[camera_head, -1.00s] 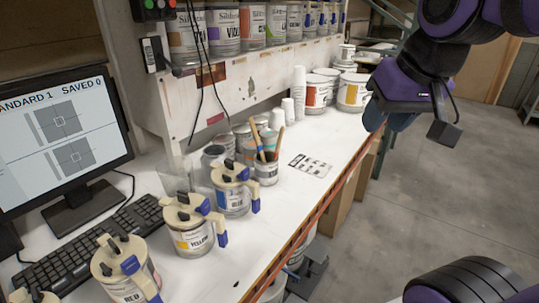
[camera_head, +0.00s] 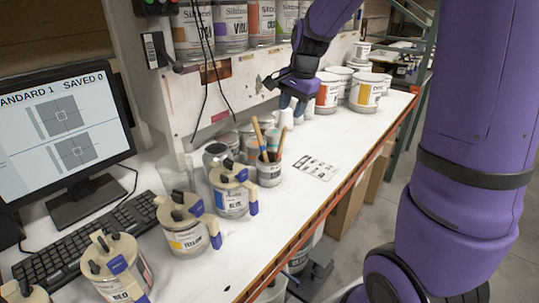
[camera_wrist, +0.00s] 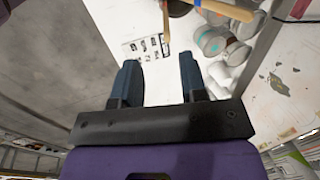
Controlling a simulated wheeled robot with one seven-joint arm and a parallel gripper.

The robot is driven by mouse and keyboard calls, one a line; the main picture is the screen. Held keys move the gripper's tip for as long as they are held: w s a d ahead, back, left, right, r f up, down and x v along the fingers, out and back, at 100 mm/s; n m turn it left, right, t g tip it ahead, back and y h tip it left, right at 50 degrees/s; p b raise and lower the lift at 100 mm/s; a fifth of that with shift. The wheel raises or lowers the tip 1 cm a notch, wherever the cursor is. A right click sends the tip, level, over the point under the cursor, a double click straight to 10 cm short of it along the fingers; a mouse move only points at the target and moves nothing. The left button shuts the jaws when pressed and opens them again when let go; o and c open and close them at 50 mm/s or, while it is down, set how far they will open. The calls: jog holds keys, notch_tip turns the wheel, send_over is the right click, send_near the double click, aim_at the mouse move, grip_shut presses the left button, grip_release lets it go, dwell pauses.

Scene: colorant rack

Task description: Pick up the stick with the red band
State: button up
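Several wooden sticks (camera_head: 258,137) stand leaning in a small labelled can (camera_head: 269,178) on the white table in the head view. My gripper (camera_head: 293,107) hangs above the table behind and right of the can, near the white cups. In the wrist view my gripper (camera_wrist: 159,62) is open, with nothing between its fingers. One stick (camera_wrist: 165,28) points down toward the fingers from the top edge, and another stick (camera_wrist: 222,10) lies across the upper right. Both are apart from the fingers.
Yellow (camera_head: 186,236) and blue (camera_head: 232,198) paint cans with lids stand in front left of the stick can. Jars (camera_wrist: 212,40) stand behind it, close to the wall. A marked card (camera_head: 314,167) lies right of it, with clear table around. White tubs (camera_head: 368,92) stand farther back.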

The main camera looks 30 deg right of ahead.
send_near(280, 144)
jog(key=x, duration=0.2)
jog(key=shift+x, duration=2.55)
grip_shut()
